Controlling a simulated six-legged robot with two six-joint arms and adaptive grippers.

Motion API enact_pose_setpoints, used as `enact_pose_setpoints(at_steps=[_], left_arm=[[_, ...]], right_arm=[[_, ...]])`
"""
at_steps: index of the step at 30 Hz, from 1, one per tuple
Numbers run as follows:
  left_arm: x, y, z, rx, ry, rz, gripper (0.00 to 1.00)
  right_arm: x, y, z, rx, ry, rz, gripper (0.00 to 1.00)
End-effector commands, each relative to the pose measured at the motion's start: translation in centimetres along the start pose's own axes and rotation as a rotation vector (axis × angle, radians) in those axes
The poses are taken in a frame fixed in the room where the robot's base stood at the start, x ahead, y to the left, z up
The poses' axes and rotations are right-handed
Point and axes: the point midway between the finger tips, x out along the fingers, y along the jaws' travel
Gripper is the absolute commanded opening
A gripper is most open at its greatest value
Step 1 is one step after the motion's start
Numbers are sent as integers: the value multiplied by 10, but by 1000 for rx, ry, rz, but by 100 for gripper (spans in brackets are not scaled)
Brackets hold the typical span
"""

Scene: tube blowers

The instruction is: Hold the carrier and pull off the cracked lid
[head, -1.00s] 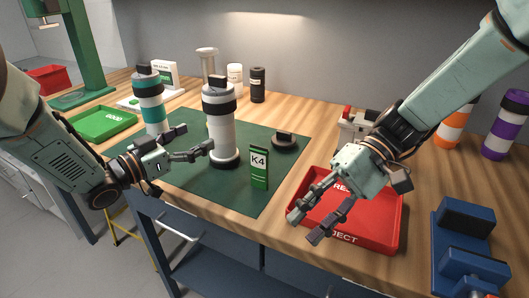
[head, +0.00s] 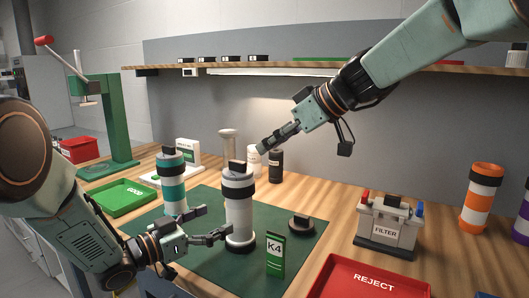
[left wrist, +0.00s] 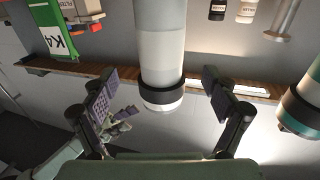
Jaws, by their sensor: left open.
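The carrier (head: 239,212) is a white and grey tube with black bands, standing upright on the green mat (head: 205,262). Its dark-topped lid (head: 237,168) is on its upper end; I cannot make out a crack. My left gripper (head: 217,222) is open at the carrier's left side. In the left wrist view the carrier (left wrist: 163,45) lies between the spread fingers of the left gripper (left wrist: 163,106), with gaps on both sides. My right gripper (head: 265,147) is raised above and right of the lid, apart from it. It is seen edge-on, so its opening is hidden.
A teal-banded tube (head: 173,185) stands left of the carrier. A dark round cap (head: 301,225) and a K4 card (head: 275,254) are to its right. Further right are a filter box (head: 388,226) and the red reject tray (head: 368,279). A shelf (head: 310,68) runs along the wall.

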Motion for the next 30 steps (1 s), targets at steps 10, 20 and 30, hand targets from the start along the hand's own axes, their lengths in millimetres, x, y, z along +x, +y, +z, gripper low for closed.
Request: enact_pose_setpoints(at_steps=[10, 20, 30], left_arm=[[45, 1, 0, 3, 0, 3, 87], [75, 0, 1, -1, 0, 0, 87], [76, 0, 0, -1, 0, 0, 83]], right_arm=[[0, 0, -1, -4, 1, 1, 38], [0, 0, 0, -3, 0, 1, 38], [0, 0, 0, -3, 0, 1, 38]])
